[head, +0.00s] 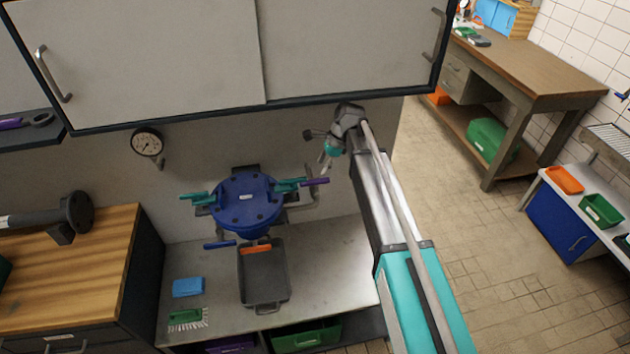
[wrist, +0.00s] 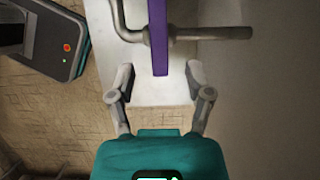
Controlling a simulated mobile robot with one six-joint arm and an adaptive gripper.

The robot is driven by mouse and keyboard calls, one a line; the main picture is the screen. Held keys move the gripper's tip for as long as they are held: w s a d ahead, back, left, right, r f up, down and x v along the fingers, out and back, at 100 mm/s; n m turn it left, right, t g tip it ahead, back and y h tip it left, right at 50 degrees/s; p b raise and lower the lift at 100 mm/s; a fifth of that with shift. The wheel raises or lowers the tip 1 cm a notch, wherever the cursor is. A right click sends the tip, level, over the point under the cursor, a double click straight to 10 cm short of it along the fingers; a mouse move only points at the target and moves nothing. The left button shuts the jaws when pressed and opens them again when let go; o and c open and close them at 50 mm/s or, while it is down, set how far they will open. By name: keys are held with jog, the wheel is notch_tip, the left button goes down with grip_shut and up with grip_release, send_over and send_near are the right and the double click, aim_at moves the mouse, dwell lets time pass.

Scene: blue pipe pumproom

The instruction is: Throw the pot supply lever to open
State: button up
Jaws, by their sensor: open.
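A purple lever (head: 314,181) sticks out to the right of the round blue pot (head: 247,200), beside a teal lever (head: 288,185). In the wrist view the purple lever (wrist: 158,38) runs straight down from the top edge, its end between my fingertips. No label shows which lever is the pot supply one. My gripper (head: 325,166) is open, just above and right of the purple lever in the head view. In the wrist view my gripper (wrist: 160,82) has a finger on each side, with gaps to the lever. Contact is not visible.
Grey pipes (wrist: 215,33) run behind the purple lever. A grey tray (head: 263,290) stands on the metal bench below the pot, with a blue sponge (head: 188,287) and green brush (head: 185,317) to its left. A cabinet (head: 200,60) hangs above. A gauge (head: 147,142) is on the wall.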

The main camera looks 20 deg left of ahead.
aim_at(316, 180)
jog(key=shift+f, duration=0.15)
jog(key=shift+b+x, duration=3.45)
jog(key=shift+x, duration=0.1)
jog(key=shift+f, duration=0.1)
grip_shut()
jog(key=shift+d, duration=0.2)
jog(key=shift+a, duration=0.15)
